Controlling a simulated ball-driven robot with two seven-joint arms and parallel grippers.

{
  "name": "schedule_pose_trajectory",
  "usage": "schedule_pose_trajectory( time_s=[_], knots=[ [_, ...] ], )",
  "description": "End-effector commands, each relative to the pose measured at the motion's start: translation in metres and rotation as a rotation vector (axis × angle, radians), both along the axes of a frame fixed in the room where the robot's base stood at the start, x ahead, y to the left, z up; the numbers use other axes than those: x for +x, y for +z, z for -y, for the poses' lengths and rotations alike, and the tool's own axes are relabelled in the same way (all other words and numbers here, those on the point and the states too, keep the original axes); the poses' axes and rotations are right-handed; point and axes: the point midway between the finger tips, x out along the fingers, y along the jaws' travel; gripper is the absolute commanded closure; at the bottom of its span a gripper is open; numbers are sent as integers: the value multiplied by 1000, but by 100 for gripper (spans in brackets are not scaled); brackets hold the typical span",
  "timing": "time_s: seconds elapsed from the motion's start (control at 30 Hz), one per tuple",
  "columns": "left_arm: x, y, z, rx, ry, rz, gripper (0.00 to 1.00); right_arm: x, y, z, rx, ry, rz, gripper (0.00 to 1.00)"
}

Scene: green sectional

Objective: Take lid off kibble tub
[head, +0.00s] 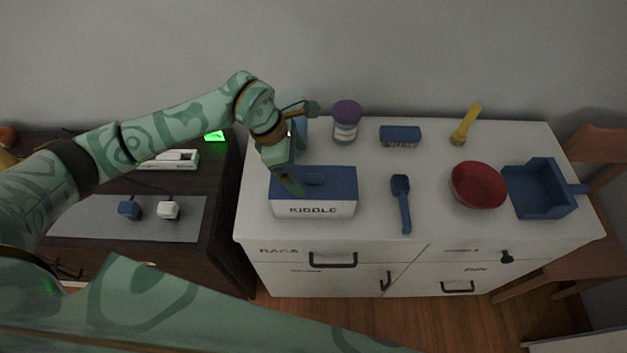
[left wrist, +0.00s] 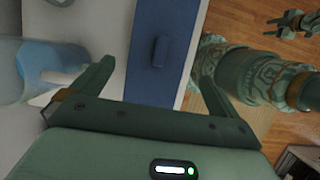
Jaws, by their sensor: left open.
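The kibble tub (head: 315,209) is a white box marked KIBBLE near the left front of the white cabinet top. Its blue lid (head: 335,182) is on it, with a small raised handle (head: 316,176). My left gripper (head: 295,184) is at the lid's left part and partly hides it. In the left wrist view the left gripper (left wrist: 156,64) has its fingers apart, with the lid's handle (left wrist: 159,52) between and beyond them, not touching. My right gripper (left wrist: 291,22) shows small at the upper right of that view; its jaw state is unclear.
A translucent blue container (left wrist: 35,72) stands behind the tub, beside my gripper. A purple-lidded jar (head: 346,121), blue brush (head: 400,135), yellow flashlight (head: 466,125), blue scoop (head: 402,203), red bowl (head: 478,186) and blue dustpan (head: 541,190) are also on the cabinet (head: 440,225).

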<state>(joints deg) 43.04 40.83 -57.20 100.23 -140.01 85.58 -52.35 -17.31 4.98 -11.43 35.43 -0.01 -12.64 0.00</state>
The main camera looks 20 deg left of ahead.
Motion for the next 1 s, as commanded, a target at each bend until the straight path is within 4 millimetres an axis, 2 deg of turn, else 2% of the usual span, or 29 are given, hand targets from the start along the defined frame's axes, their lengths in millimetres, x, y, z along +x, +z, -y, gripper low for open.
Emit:
schedule_pose_trajectory(
  time_s=[0.13,0.3,0.4,0.67,0.8,1.0],
  knots=[
    [2,-12,5,-2,1,-2,0,2,-1,-3,4,-2,3,64],
    [7,-40,14,-2,2,-3,0,1,-5,-9,11,-4,2,64],
    [8,-49,18,-2,2,-3,0,1,-6,-11,14,-5,2,64],
    [9,-51,19,-1,1,0,0,2,-6,-9,12,-4,3,64],
    [9,-51,19,-1,1,0,38,2,-6,-7,9,-3,2,64],
    [9,-51,19,-1,1,0,38,2,-6,-5,6,-2,2,64]
  ],
)
